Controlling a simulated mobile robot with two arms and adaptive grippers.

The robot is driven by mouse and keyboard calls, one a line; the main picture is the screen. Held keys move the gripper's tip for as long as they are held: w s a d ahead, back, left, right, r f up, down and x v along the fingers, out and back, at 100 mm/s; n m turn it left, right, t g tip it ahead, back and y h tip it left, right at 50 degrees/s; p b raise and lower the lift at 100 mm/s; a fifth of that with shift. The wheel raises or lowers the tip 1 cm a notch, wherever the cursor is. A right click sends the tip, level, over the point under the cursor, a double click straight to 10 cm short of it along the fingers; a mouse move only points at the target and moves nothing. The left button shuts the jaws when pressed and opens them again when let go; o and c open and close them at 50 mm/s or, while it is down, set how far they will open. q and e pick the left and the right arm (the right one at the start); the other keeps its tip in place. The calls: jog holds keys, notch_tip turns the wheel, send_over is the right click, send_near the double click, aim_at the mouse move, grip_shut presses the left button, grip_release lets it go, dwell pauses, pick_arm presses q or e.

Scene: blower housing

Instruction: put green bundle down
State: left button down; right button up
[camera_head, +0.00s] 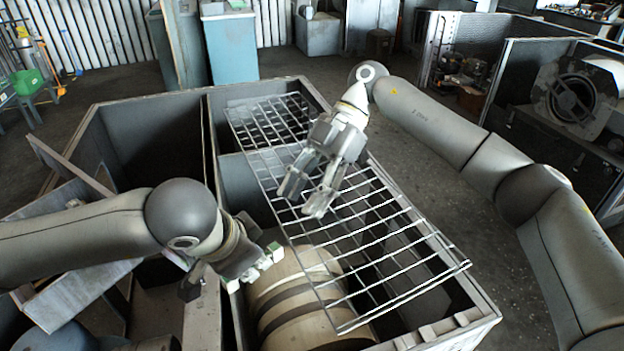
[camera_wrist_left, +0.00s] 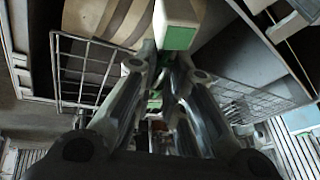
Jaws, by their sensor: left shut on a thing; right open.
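The green bundle (camera_wrist_left: 179,38) shows in the left wrist view as a pale block with a green end face, at the fingertips. My left gripper (camera_wrist_left: 166,62) is shut on it. In the head view my left gripper (camera_head: 252,270) is at lower centre, beside a striped wooden barrel (camera_head: 298,300). Small pale and green ends of the bundle (camera_head: 276,251) show around its fingertips; the rest is hidden. My right gripper (camera_head: 304,202) is open and empty, above the wire grid, pointing down.
A large grey compartmented bin (camera_head: 465,318) fills the middle. A wire grid (camera_head: 385,262) covers much of its right side, above the barrel. Loose boards (camera_head: 75,290) lie at left. A green container (camera_head: 27,82) stands at far left. Open floor lies right of the bin.

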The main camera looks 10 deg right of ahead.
aim_at(276, 245)
jog(key=x, duration=0.9)
jog(key=shift+a, duration=0.1)
jog(key=c, duration=1)
pick_arm(q)
jog(key=c, duration=1.4)
grip_release()
jog(key=shift+r, duration=0.1)
